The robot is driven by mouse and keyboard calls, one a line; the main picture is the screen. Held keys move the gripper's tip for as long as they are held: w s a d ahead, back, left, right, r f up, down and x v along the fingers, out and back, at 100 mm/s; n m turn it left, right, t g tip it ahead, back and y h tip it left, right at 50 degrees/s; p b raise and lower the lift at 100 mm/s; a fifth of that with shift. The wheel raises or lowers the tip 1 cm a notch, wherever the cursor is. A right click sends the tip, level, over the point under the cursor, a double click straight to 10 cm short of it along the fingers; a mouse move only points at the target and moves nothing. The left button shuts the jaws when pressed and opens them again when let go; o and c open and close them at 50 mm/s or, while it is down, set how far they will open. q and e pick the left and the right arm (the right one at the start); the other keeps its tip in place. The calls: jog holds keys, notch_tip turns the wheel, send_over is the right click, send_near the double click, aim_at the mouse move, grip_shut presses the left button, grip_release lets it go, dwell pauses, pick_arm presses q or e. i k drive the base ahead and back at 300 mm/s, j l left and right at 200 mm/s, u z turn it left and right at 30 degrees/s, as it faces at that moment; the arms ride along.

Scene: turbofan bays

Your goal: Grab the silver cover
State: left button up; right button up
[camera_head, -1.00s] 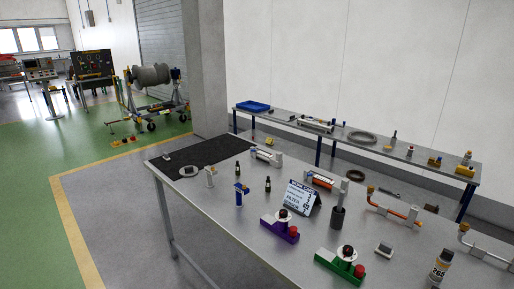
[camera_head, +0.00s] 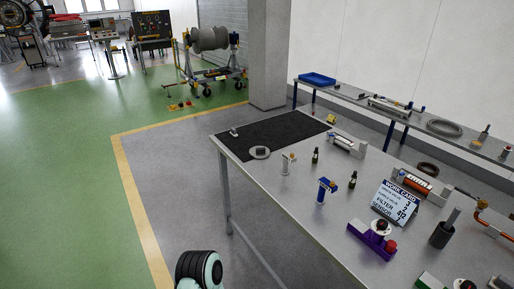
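A flat round silver disc (camera_head: 260,153) with a dark centre lies at the front edge of the black mat on the near workbench. It looks most like the silver cover, but at this size I cannot be sure. A small silver piece (camera_head: 233,132) also sits at the mat's left end. A black ribbed and mint-green part of my own arm shows at the bottom, left of the bench. Neither gripper's fingers are in view, and nothing is seen held.
The near workbench (camera_head: 318,233) carries a black mat (camera_head: 275,134), a work card (camera_head: 395,201), a purple fixture (camera_head: 370,240), a dark cup (camera_head: 441,236) and small bottles. A back bench holds a blue tray (camera_head: 317,79). The floor left of the bench is clear.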

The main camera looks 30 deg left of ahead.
aim_at(259, 152)
jog(key=i+j, duration=0.15)
jog(key=j, duration=0.3)
jog(key=i+j+z, duration=0.1)
jog(key=j, duration=0.35)
jog(key=i+j, duration=0.15)
jog(key=j, duration=0.3)
jog(key=i+j+z, duration=0.1)
jog(key=j, duration=0.35)
jog(key=i+j, duration=0.15)
jog(key=j, duration=0.3)
jog(key=i+j+z, duration=0.1)
jog(key=j, duration=0.35)
jog(key=i+j, duration=0.1)
jog(key=j, duration=0.4)
